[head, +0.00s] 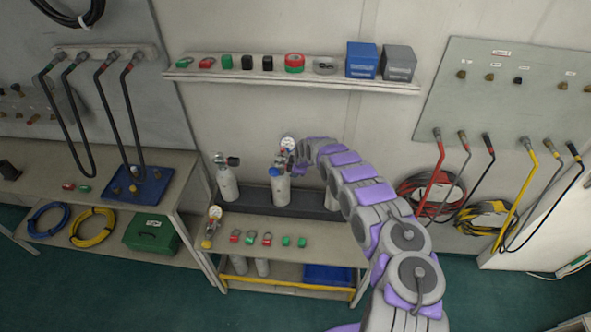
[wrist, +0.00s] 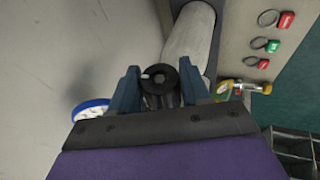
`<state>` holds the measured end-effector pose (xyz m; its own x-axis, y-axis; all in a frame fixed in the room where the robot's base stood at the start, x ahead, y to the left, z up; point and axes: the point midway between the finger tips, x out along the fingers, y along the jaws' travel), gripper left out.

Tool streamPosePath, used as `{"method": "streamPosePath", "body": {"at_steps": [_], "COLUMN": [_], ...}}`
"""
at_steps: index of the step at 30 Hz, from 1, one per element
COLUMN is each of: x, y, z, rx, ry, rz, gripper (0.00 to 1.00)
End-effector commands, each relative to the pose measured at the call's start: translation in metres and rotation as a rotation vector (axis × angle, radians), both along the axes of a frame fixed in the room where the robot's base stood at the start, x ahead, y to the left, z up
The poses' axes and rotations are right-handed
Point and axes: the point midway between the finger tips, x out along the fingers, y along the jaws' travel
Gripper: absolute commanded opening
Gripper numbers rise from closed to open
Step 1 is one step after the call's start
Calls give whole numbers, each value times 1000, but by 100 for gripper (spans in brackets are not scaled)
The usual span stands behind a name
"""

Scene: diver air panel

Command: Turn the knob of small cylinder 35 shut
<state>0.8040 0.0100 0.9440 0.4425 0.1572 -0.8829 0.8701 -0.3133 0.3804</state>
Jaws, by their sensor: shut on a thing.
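Small grey-white cylinders stand in the dark rack on the bench: a left one (head: 228,184), a middle one (head: 281,190) and one partly behind my arm. Their numbers are too small to read. My gripper (head: 295,163) is at the top of the middle cylinder, beside a round gauge (head: 288,143). In the wrist view my gripper's two blue-grey fingers (wrist: 157,82) are shut on the black round knob (wrist: 158,78), one on each side. The cylinder body (wrist: 190,40) extends beyond the knob. The knob's far side is hidden.
A wall shelf (head: 290,83) with small parts and boxes is above the cylinders. Red and green tags (head: 268,239) and a yellow fitting with a gauge (head: 211,225) lie at the bench front. Hoses hang left and right.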

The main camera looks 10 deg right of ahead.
Motion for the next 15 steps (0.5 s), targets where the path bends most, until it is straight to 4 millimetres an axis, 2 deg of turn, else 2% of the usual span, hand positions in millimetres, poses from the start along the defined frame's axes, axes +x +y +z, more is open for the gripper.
{"method": "streamPosePath", "body": {"at_steps": [1,15], "x": [-2,-2], "y": [0,1], "z": [-5,-7], "rx": [6,53], "ry": [21,133], "rz": [0,1], "gripper": [16,16]}}
